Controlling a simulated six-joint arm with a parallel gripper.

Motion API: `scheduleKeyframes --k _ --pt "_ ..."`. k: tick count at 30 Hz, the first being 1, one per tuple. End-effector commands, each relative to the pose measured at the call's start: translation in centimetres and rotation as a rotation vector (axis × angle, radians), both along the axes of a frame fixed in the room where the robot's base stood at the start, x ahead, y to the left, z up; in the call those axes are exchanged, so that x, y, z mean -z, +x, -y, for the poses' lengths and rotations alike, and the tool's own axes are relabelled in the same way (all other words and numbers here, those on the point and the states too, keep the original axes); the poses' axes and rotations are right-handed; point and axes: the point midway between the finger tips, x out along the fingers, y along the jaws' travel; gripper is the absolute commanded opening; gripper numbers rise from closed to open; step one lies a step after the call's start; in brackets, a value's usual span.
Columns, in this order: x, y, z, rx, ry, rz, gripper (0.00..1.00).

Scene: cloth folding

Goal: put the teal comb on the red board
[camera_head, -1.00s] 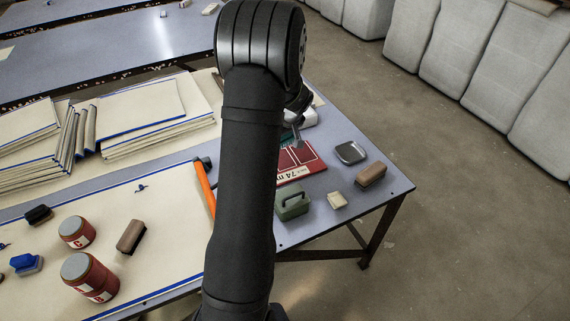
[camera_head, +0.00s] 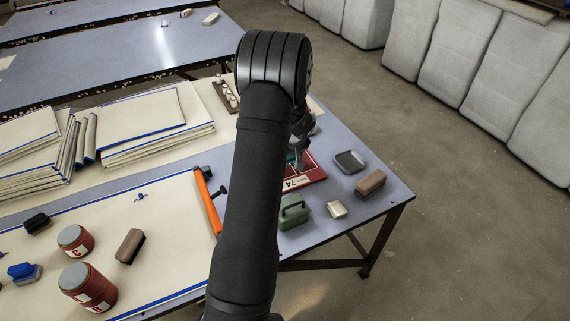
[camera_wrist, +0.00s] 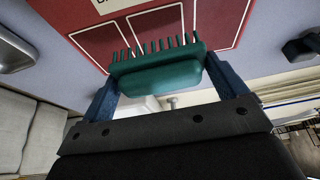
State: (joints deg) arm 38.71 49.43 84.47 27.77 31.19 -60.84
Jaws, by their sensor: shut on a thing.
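The teal comb (camera_wrist: 158,76) is held crosswise between the two blue fingers of my gripper (camera_wrist: 163,84) in the wrist view, its teeth pointing to the top of the picture. The red board (camera_wrist: 226,22) with white lines lies beyond the comb and its teeth overlap the board in that view. I cannot tell whether the comb touches it. In the head view the red board (camera_head: 314,174) lies on the table just right of my arm, partly hidden by it. Only a bit of teal shows beside the arm there.
Around the board stand a grey square dish (camera_head: 349,161), a brown brush (camera_head: 370,184), a cream block (camera_head: 337,209) and a green handled box (camera_head: 292,212). An orange-handled tool (camera_head: 208,202) lies left of my arm. Jars (camera_head: 88,286) and folded cloth stacks (camera_head: 150,122) are further left.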

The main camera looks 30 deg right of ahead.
Motion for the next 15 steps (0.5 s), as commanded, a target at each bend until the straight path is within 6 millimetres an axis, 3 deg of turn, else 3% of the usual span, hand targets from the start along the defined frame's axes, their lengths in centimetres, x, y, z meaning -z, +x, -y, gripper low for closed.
scheduleKeyframes --k 7,15 --pt "1.4 1.0 -0.5 0.001 0.0 0.0 0.67" --pt "4.7 0.9 -0.4 -0.001 -0.001 0.0 0.67"
